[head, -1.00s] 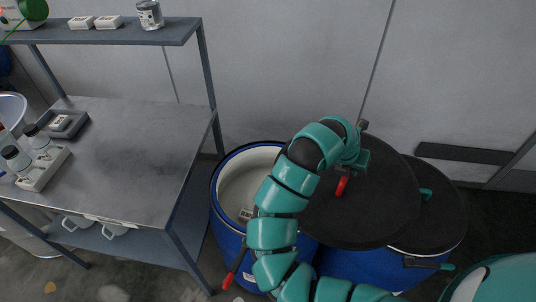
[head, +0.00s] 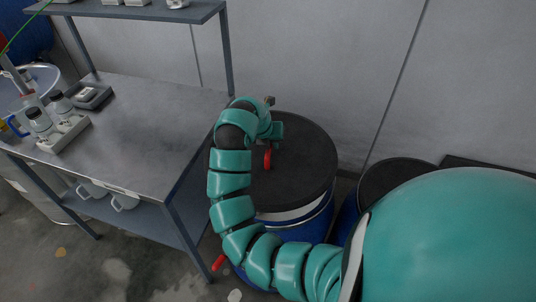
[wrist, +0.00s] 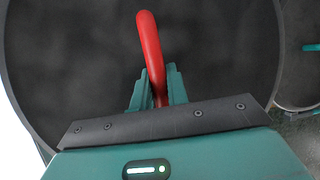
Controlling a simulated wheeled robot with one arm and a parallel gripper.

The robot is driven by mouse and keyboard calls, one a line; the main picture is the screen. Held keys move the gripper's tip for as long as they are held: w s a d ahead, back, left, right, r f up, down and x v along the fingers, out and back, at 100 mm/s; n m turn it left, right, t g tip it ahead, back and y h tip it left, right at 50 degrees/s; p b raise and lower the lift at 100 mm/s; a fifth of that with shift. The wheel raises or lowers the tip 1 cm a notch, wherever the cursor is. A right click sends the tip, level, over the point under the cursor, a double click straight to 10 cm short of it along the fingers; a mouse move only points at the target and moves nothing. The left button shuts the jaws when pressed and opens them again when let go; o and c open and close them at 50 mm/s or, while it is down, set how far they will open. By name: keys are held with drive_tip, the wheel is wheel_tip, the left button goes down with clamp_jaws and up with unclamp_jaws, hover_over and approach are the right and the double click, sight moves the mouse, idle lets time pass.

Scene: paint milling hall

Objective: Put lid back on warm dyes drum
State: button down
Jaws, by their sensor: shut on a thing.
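The round black lid (head: 305,160) with a red loop handle (head: 268,158) is over the blue drum (head: 308,228) beside the bench. A pale strip of the drum's inside shows below the lid's front edge, so the lid does not look seated there. My gripper (head: 270,138) is shut on the red handle. In the wrist view, the handle (wrist: 149,45) stands between the fingers (wrist: 157,88), with the dark lid (wrist: 215,60) behind it. My arm hides the drum's left side and part of the lid.
A steel bench (head: 150,115) stands close on the left, holding a white rack (head: 62,135) with bottles. A second blue drum (head: 346,216) with a black lid (head: 395,178) stands to the right, partly hidden by my body. The wall is close behind.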

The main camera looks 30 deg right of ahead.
drive_tip(key=x, duration=0.2)
drive_tip(key=b+x, duration=0.1)
drive_tip(key=x, duration=0.1)
drive_tip(key=shift+w+d, duration=0.2)
drive_tip(key=shift+w, duration=0.05)
drive_tip(key=shift+d+f, duration=0.3)
drive_tip(key=shift+d, duration=0.1)
wheel_tip(320, 180, down, 5)
drive_tip(key=shift+b, duration=0.3)
drive_tip(key=shift+b, duration=0.5)
drive_tip(key=shift+f+b, duration=0.3)
drive_tip(key=shift+f+b, duration=0.3)
drive_tip(key=shift+b, duration=0.15)
drive_tip(key=shift+f+b, duration=0.2)
drive_tip(key=shift+b, duration=0.55)
idle(0.6)
drive_tip(key=shift+f+b, duration=0.85)
drive_tip(key=shift+f, duration=0.05)
